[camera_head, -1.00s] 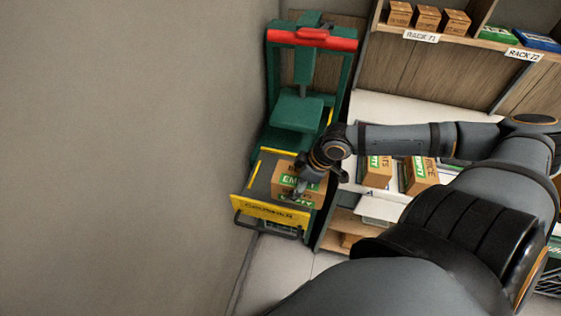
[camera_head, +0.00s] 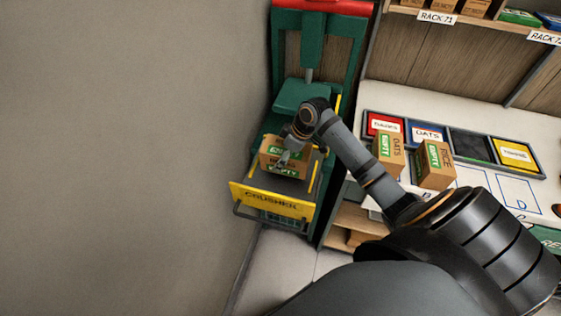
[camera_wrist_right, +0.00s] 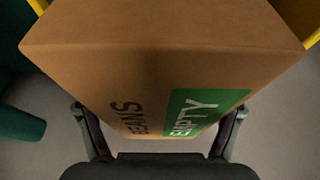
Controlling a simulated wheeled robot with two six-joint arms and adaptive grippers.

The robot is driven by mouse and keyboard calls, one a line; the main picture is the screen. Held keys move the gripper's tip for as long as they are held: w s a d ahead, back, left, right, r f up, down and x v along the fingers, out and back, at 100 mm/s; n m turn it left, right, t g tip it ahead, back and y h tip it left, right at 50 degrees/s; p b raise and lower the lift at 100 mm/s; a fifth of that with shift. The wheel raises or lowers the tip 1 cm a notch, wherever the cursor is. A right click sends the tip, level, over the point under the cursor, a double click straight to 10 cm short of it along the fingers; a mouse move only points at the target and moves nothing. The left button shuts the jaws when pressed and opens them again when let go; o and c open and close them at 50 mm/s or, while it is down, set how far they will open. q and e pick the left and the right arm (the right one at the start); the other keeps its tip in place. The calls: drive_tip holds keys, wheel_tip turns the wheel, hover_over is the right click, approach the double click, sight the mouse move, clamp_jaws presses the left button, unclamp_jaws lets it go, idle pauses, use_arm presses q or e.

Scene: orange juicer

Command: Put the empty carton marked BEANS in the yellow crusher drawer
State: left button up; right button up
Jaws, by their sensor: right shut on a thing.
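The brown BEANS carton (camera_head: 285,158) with a green EMPTY label is at the open yellow crusher drawer (camera_head: 272,203), over its inner part. The wrist view shows the carton (camera_wrist_right: 160,60) close up, with BEANS and EMPTY readable. My right gripper (camera_head: 285,157) is shut on the carton from above; its fingers (camera_wrist_right: 160,130) show on either side of the carton. Whether the carton touches the drawer floor I cannot tell. The green crusher (camera_head: 300,95) stands behind the drawer. My left gripper is not in view.
Cartons marked OATS (camera_head: 388,152) and RICE (camera_head: 434,165) stand on the white counter (camera_head: 480,180) at the right, near a tray with coloured compartments (camera_head: 470,142). A bare wall (camera_head: 120,150) bounds the left side. Shelf racks (camera_head: 470,22) are above.

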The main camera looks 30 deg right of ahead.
drive_tip(key=shift+w+d+f, duration=0.2)
drive_tip(key=shift+w+f, duration=0.45)
drive_tip(key=shift+f, duration=0.15)
drive_tip(key=shift+w+f, duration=0.25)
drive_tip(key=shift+f, duration=0.05)
wheel_tip(320, 180, down, 2)
drive_tip(key=shift+s+f+p, duration=0.1)
drive_tip(key=shift+f+p, duration=0.1)
drive_tip(key=shift+p, duration=0.6)
drive_tip(key=shift+f, duration=0.3)
drive_tip(key=o, duration=1.1)
drive_tip(key=shift+f, duration=0.1)
